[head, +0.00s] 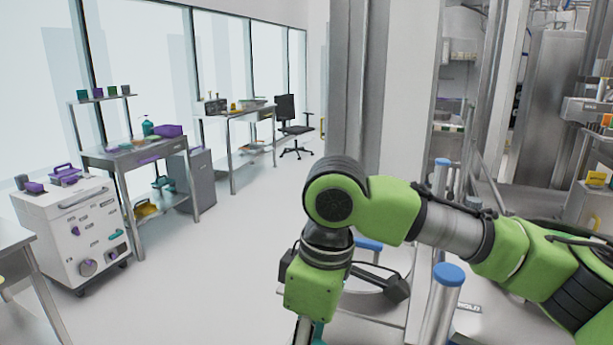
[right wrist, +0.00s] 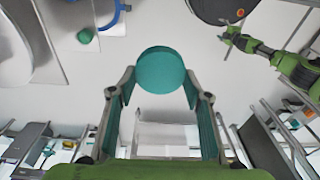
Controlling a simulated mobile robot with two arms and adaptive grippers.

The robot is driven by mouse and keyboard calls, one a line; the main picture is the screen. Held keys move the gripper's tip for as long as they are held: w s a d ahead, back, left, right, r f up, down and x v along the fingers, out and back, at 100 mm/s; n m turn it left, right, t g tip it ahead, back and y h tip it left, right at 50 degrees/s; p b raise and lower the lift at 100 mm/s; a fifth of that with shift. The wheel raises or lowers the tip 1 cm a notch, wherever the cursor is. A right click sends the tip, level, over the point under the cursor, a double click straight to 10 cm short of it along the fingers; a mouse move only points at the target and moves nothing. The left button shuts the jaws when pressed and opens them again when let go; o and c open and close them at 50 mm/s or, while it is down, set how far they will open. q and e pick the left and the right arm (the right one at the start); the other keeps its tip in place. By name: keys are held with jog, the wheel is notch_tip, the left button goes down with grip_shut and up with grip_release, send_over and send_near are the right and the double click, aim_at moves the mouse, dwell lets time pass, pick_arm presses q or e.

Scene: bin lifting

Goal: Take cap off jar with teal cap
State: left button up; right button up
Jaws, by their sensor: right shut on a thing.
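The teal cap (right wrist: 160,70) shows as a round disc between the fingertips of my right gripper (right wrist: 159,88) in the right wrist view. The gripper is shut on it, one finger on each side. No jar body can be seen beneath the cap in this view. In the head view my right arm reaches in from the right and bends down, and its gripper (head: 310,333) is mostly cut off by the bottom edge. My left gripper does not show in the head view. A green arm at the upper right of the right wrist view ends in a small gripper (right wrist: 229,38), too small to read.
A white cabinet (head: 78,235) with purple items stands at the left. Steel tables (head: 135,155) with bottles and boxes line the windows. Blue-capped posts (head: 447,275) stand close by my right arm. The pale floor (head: 215,285) is clear in the middle.

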jog(key=s+d+f+m+b, duration=0.1)
jog(key=d+f+m+b, duration=0.1)
jog(key=d+f+m, duration=0.4)
jog(key=s+d+f+m+t+h+b, duration=0.1)
jog(key=s+d+f+m+b, duration=0.1)
jog(key=d+f+m, duration=0.3)
jog(key=d+m, duration=0.3)
jog(key=d, duration=0.4)
jog(key=shift+s+d+f, duration=0.3)
jog(key=shift+f, duration=0.05)
